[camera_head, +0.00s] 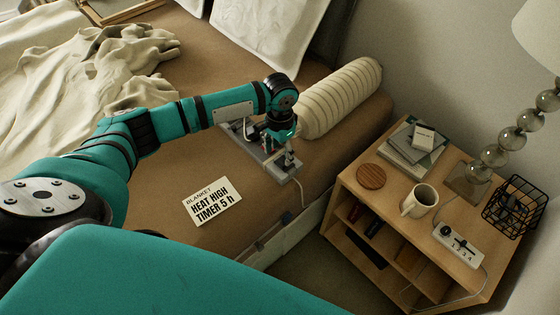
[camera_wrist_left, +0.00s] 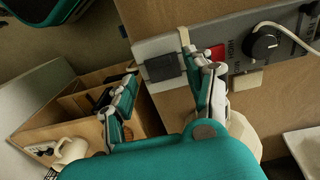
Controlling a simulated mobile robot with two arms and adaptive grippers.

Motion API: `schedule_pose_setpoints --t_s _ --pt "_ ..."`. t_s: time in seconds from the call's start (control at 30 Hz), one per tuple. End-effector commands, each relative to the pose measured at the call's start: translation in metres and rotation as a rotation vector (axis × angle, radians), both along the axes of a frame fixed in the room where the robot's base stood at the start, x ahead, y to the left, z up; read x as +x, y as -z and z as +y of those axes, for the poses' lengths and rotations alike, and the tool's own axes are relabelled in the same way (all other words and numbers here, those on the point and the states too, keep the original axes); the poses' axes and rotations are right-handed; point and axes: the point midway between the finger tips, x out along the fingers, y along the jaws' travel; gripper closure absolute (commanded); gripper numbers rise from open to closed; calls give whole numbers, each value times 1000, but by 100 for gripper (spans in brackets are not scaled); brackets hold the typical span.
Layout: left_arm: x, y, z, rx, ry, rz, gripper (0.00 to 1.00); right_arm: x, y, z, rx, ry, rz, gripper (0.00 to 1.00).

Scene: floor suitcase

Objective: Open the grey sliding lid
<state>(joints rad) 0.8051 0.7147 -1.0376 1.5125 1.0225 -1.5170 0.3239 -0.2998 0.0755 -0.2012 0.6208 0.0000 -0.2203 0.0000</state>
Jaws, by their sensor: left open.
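The blanket control unit (camera_head: 252,146) is a long grey box on the brown bed surface near its edge. In the left wrist view its panel carries a dark grey ribbed square piece (camera_wrist_left: 166,67), which looks like the lid, next to a tan upright tab (camera_wrist_left: 184,37). A red part (camera_wrist_left: 216,52) and a black knob (camera_wrist_left: 264,45) sit along the panel. My left gripper (camera_head: 284,151) is at the near end of the unit. In the wrist view its fingers (camera_wrist_left: 162,72) are apart, one close to the tab and red part; contact is unclear. My right gripper is not visible.
A card (camera_head: 212,201) reading "BLANKET HEAT HIGH TIMER 5 h" lies beside the unit. A striped bolster (camera_head: 341,98) lies just behind. A wooden nightstand (camera_head: 385,214) to the right holds a mug (camera_head: 420,201), books, a coaster and a power strip (camera_head: 459,243). A white cable leaves the unit.

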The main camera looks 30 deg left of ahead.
Motion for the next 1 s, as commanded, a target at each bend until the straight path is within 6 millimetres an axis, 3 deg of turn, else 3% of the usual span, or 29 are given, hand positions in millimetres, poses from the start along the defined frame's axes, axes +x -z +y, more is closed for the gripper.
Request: schedule_pose_setpoints --t_s 0.1,0.3,0.67,1.0 --pt "0 23 0 2 1 2 46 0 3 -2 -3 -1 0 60" --pt "0 44 0 0 1 0 46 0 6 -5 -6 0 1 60" --pt "0 49 0 1 1 -1 46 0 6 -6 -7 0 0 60" --pt "0 49 0 1 1 -1 89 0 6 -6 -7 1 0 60"
